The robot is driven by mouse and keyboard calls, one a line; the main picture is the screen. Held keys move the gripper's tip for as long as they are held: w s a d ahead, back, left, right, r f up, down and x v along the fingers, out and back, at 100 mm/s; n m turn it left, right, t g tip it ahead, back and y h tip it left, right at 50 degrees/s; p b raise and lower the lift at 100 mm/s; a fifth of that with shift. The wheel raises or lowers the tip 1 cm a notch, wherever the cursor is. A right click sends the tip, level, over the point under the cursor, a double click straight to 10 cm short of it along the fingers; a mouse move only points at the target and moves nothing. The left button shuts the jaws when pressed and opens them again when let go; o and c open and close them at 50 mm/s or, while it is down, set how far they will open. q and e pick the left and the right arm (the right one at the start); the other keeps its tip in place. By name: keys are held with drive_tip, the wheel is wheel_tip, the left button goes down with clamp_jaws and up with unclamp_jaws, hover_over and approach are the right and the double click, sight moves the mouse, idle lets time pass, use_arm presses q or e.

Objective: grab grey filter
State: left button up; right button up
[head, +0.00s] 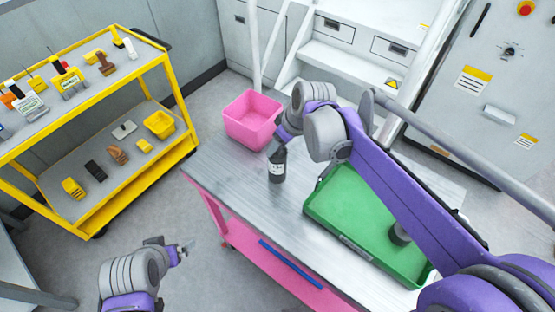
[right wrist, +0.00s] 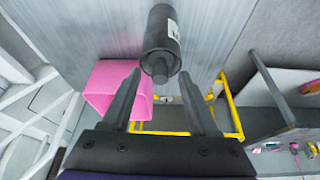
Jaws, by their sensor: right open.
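The grey filter (head: 277,168), a dark cylinder with a pale label and a narrow neck, stands upright on the metal-topped table near its middle. My right gripper (right wrist: 160,76) is open. In the right wrist view the neck of the filter (right wrist: 162,38) shows between its fingertips, with no visible grip. In the head view the right gripper is at the filter's top, partly hidden by its own wrist. My left gripper (head: 186,247) is off the table at lower left, empty; its jaw opening is too small to tell. Another dark cylinder (head: 399,234) lies in the green tray, partly hidden by my right arm.
A pink bin (head: 252,120) stands behind and left of the filter. The green tray (head: 330,222) takes up the table's right side. A yellow cart (head: 160,150) with tools and parts stands at left. White steps (head: 340,62) and a grey cabinet (head: 500,110) are behind.

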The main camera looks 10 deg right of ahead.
drive_tip(key=shift+c, duration=0.3)
clamp_jaws()
idle(1.1)
